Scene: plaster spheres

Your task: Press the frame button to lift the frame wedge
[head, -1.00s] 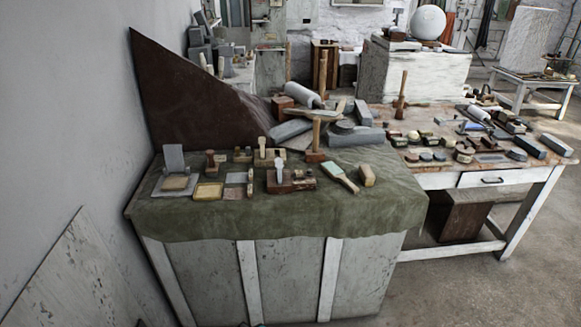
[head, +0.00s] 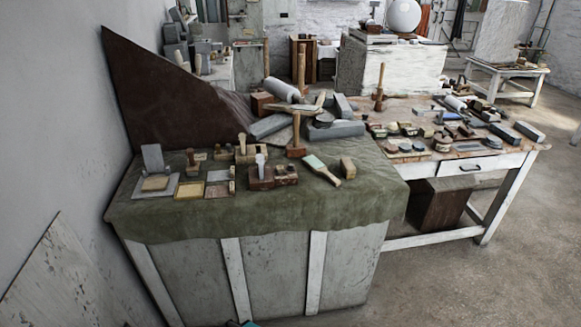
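I cannot tell for certain which items are the frame button and the frame wedge. Small tools stand on a bench under a green cloth (head: 270,212). At its left end a grey plate (head: 153,158) stands upright behind a tan block (head: 155,183) on a flat grey base. To the right lies a yellow-edged flat tray (head: 189,190). Further right, a dark wooden block (head: 261,182) has a pale, wedge-like upright piece (head: 260,162) on it. Similar wooden blocks stand behind.
Grey blocks (head: 335,130) are piled behind. A cluttered table (head: 455,165) adjoins at right. The cloth's front strip and the right floor are clear.

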